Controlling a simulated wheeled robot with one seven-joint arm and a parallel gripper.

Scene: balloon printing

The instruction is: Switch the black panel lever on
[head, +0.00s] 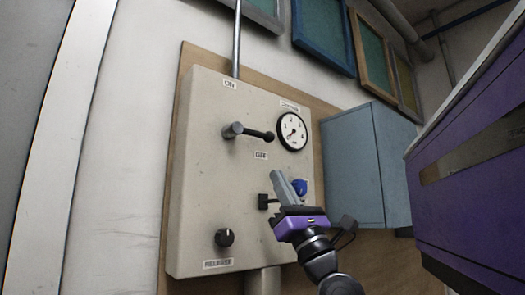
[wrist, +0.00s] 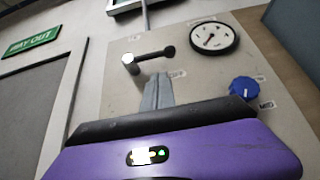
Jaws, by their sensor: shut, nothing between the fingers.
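The black panel lever (head: 256,134) is on the beige panel (head: 200,190). It sticks out to the right from a grey pivot, near level, with an "ON" label (head: 230,84) above and an "OFF" label (head: 261,155) below. In the wrist view the lever (wrist: 150,55) ends in a black knob, just above my fingertips. My gripper (head: 277,176) is shut and empty, its grey fingers pointing up at the panel below the lever. The fingers (wrist: 158,82) show together in the wrist view. I cannot tell whether they touch the lever; a gap shows in the head view.
A pressure gauge (head: 292,131) is right of the lever. A blue knob (head: 299,187) sits right of my fingers, and a black knob (head: 224,237) is at lower left. A blue-grey box (head: 360,165) and a purple cabinet (head: 465,170) stand to the right.

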